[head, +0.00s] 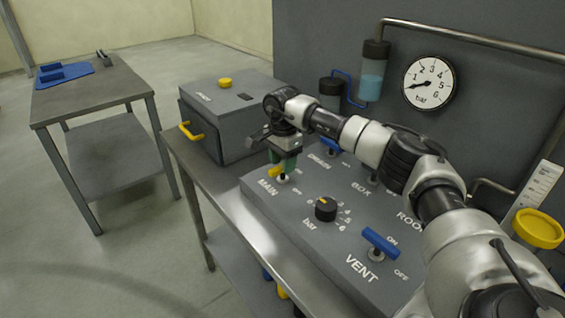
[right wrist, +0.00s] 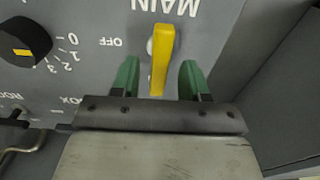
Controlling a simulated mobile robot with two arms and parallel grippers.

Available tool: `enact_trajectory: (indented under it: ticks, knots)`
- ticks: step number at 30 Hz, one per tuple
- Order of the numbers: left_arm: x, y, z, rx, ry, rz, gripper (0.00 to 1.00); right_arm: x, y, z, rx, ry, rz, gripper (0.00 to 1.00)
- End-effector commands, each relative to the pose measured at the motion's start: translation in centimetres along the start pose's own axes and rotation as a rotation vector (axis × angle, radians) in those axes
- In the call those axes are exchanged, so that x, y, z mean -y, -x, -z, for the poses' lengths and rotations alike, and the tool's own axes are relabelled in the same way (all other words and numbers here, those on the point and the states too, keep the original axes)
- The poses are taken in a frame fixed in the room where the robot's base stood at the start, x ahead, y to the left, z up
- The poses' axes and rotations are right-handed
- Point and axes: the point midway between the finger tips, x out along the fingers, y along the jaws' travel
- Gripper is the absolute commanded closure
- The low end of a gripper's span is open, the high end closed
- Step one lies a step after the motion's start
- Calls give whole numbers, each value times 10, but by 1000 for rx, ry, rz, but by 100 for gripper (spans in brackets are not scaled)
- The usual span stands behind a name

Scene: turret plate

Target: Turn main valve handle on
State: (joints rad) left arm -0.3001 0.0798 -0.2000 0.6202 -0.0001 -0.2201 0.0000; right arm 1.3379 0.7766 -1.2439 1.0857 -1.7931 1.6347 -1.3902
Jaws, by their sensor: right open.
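The yellow main valve handle (head: 275,171) sits on the grey sloped panel by the word MAIN. In the right wrist view the yellow handle (right wrist: 161,62) points toward my gripper, with the word OFF to its left. My right gripper (head: 285,163) is over the handle, its green fingers partly hiding it in the head view. In the right wrist view the right gripper (right wrist: 159,80) is open, with one finger on each side of the handle and a gap on both sides. My left gripper is not in view.
A black bar knob (head: 326,209) and a blue VENT handle (head: 381,243) stand on the panel (head: 300,245) near the main valve. A grey box (head: 232,115) with a yellow handle is behind and left. A round gauge (head: 428,83) hangs on the back wall.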

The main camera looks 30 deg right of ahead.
Motion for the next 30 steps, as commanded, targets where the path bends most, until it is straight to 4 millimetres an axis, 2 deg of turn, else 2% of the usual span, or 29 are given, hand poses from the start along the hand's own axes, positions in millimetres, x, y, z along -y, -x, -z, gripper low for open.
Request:
enact_trajectory:
  ticks: [9,15,21,30]
  knots:
    - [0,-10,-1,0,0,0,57,1,61,0,1,0,7,55]
    - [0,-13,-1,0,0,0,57,1,92,0,0,0,5,55]
    - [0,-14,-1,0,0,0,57,0,102,0,0,0,3,55]
    - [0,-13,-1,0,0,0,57,0,102,0,0,1,2,55]
